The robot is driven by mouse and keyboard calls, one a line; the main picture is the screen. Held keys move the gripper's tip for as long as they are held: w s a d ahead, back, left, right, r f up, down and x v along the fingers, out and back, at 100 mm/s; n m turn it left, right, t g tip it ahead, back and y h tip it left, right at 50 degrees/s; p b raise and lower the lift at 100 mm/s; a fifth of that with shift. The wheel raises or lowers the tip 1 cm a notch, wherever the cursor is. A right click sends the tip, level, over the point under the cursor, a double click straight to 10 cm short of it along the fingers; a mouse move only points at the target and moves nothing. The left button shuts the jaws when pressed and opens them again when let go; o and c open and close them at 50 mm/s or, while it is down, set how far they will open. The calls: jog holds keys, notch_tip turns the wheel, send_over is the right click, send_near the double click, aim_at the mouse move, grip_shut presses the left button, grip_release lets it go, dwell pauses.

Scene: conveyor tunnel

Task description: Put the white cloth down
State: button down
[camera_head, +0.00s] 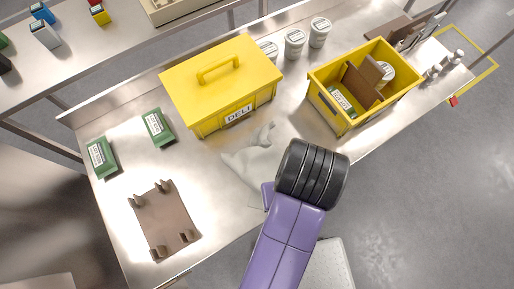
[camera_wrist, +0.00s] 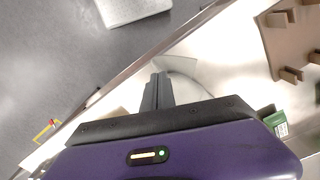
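The white cloth (camera_head: 256,158) is crumpled and pale, over the steel table in front of the yellow DELI box. Its right part is hidden behind my arm in the head view. In the wrist view the cloth (camera_wrist: 180,66) shows as a pale shape at my fingertips. My gripper (camera_wrist: 158,78) has its two dark fingers close together and looks shut on the cloth's edge. The head view hides my fingers under the black wrist. I cannot tell how much of the cloth touches the table.
The lidded yellow DELI box (camera_head: 222,84) stands behind the cloth. An open yellow crate (camera_head: 340,118) is to the right, with white tubs (camera_head: 294,44) between them. Green packs (camera_head: 158,128) and a brown rack (camera_head: 165,222) are left. Bare steel lies between rack and cloth.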

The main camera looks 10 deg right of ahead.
jog(key=shift+w+a+f, duration=0.2)
jog(key=shift+w+f, duration=0.6)
jog(key=shift+w, duration=1.8)
jog(key=shift+w+a+f, duration=0.2)
jog(key=shift+w+f, duration=0.6)
jog(key=shift+w, duration=1.75)
jog(key=shift+w+a+f, duration=0.2)
jog(key=shift+w+f, duration=0.6)
jog(key=shift+w, duration=1.8)
notch_tip(320, 180, down, 6)
jog(key=b, duration=0.3)
jog(key=shift+r+b, duration=0.2)
jog(key=shift+b, duration=0.2)
jog(key=shift+r, duration=0.1)
